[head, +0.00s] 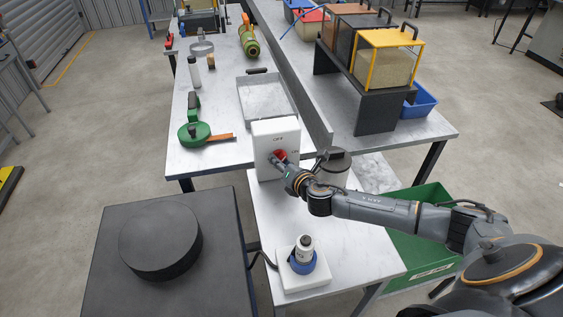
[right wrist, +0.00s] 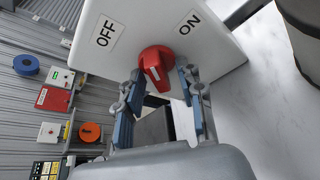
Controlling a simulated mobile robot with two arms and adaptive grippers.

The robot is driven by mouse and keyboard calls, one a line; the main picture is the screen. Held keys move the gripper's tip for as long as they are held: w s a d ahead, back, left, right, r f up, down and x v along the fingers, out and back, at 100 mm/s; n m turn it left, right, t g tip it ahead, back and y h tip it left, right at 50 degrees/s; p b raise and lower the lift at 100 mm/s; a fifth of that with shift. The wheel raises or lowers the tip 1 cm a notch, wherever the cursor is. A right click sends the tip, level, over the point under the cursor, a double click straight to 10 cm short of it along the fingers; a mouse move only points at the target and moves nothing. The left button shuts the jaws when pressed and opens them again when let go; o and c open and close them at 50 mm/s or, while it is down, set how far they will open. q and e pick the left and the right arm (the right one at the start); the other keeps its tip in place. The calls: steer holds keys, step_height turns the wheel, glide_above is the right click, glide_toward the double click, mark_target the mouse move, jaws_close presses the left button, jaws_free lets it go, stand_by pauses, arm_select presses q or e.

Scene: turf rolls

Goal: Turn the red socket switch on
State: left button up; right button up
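The red rotary switch (head: 280,155) is on the front of a white box (head: 262,133) standing at the far end of the near white table. In the right wrist view the red knob (right wrist: 157,62) has a short white mark, and the box face carries an OFF label (right wrist: 105,32) and an ON label (right wrist: 190,22). My right gripper (head: 279,162) is at the knob. In the right wrist view its two fingers (right wrist: 160,82) are apart, one on each side of the knob's near end; firm contact is not visible. My left gripper is out of view.
A white base with a blue socket and plug (head: 303,262) sits nearer on the same table. A dark canister (head: 334,166) stands right of the box. A metal tray (head: 265,98) lies behind it. A green bin (head: 420,225) is below my right arm.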

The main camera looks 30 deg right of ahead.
jaws_close()
steer(key=m+t+y+b, duration=0.1)
steer(key=m+b, duration=0.2)
steer(key=b, duration=0.1)
steer(key=m+t+y+b, duration=0.1)
steer(key=m+b, duration=0.1)
steer(key=b, duration=0.3)
steer(key=m+t+b, duration=0.1)
steer(key=m+b, duration=0.2)
steer(key=b, duration=0.2)
steer(key=shift+m+y, duration=0.3)
steer(key=shift+y, duration=0.1)
stand_by(0.3)
